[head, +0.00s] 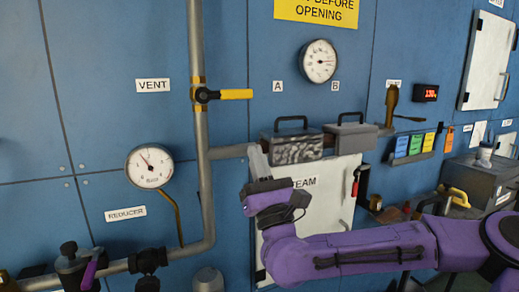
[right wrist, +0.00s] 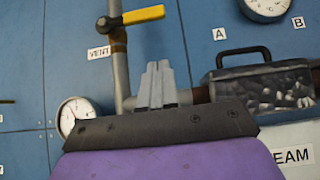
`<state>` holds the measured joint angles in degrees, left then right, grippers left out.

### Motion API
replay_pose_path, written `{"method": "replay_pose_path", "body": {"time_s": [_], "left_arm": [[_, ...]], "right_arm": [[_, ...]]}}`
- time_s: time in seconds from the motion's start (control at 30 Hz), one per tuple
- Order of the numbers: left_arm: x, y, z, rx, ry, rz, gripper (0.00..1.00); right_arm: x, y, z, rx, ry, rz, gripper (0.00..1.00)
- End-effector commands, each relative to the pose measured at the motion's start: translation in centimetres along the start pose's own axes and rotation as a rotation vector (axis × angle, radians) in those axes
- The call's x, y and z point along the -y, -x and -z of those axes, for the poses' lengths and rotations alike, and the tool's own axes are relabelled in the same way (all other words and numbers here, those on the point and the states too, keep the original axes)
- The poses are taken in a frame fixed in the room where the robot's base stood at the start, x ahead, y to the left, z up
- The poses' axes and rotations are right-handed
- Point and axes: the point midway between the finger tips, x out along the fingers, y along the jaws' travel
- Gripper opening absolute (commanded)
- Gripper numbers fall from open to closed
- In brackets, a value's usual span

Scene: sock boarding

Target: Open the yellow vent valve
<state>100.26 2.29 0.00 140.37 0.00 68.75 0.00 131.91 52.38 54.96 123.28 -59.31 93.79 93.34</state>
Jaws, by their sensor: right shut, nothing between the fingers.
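The yellow vent valve handle (head: 236,94) sticks out to the right from a black hub on the vertical grey pipe (head: 199,140), across the pipe's line. The VENT label (head: 153,85) is left of it. In the right wrist view the yellow handle (right wrist: 143,15) is at the top, above my fingers. My right gripper (head: 256,152) points upward, below and slightly right of the handle, apart from it. Its fingers (right wrist: 158,85) are together, with nothing between them. My left gripper is in neither view.
A horizontal pipe (head: 230,151) runs near my right fingers. Right of them, a box with a black handle (head: 293,148) and a grey box (head: 351,137) project from the panel. A gauge (head: 149,166) is at lower left. The blue panel around the yellow handle is clear.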

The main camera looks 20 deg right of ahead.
Motion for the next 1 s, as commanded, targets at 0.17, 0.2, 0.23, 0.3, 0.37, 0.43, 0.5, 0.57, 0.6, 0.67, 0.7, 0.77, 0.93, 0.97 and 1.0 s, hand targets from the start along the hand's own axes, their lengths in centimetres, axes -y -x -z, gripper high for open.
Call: {"method": "replay_pose_path", "body": {"time_s": [0.17, 0.2, 0.23, 0.3, 0.37, 0.43, 0.5, 0.57, 0.6, 0.67, 0.7, 0.77, 0.93, 0.97, 1.0], "left_arm": [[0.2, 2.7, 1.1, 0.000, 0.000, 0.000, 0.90], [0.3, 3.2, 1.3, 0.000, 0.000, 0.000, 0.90], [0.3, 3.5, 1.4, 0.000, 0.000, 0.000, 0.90], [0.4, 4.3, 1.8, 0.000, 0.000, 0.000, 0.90], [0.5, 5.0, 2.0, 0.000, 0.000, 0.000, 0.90], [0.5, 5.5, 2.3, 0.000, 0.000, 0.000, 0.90], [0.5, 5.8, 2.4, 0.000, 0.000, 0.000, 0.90], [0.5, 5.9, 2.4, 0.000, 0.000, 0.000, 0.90], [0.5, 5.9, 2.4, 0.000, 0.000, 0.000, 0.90], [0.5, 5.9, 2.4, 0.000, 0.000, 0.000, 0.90], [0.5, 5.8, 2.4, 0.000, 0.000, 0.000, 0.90], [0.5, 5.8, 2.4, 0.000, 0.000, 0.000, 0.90], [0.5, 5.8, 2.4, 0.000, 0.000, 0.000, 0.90], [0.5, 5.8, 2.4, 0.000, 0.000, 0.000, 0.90], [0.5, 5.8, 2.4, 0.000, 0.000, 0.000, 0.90]], "right_arm": [[-0.1, -4.6, -0.5, -0.001, 0.002, 0.000, 0.00], [0.0, -5.5, -0.5, 0.000, 0.001, 0.000, 0.00], [0.0, -6.1, -0.5, 0.000, 0.002, -0.001, 0.00], [0.0, -7.3, -1.0, 0.000, -0.001, 0.000, 0.00], [0.0, -8.0, -1.7, -0.001, -0.001, 0.000, 0.00], [0.0, -8.5, -2.3, 0.000, 0.000, -0.001, 0.00], [0.0, -8.9, -2.7, 0.000, 0.000, 0.000, 0.00], [0.0, -9.0, -2.9, 0.000, 0.000, 0.000, 0.00], [0.0, -9.1, -2.9, 0.000, 0.000, 0.000, 0.00], [0.0, -9.1, -2.9, -0.001, 0.000, 0.000, 0.00], [0.0, -9.1, -2.9, -0.001, 0.000, 0.000, 0.00], [0.0, -9.0, -2.9, -0.001, 0.000, 0.000, 0.00], [0.3, -9.0, -2.9, 0.000, 0.001, 0.001, 0.00], [0.2, -9.0, -2.9, 0.000, 0.001, -0.001, 0.00], [0.1, -9.1, -2.9, 0.000, 0.002, -0.004, 0.00]]}}
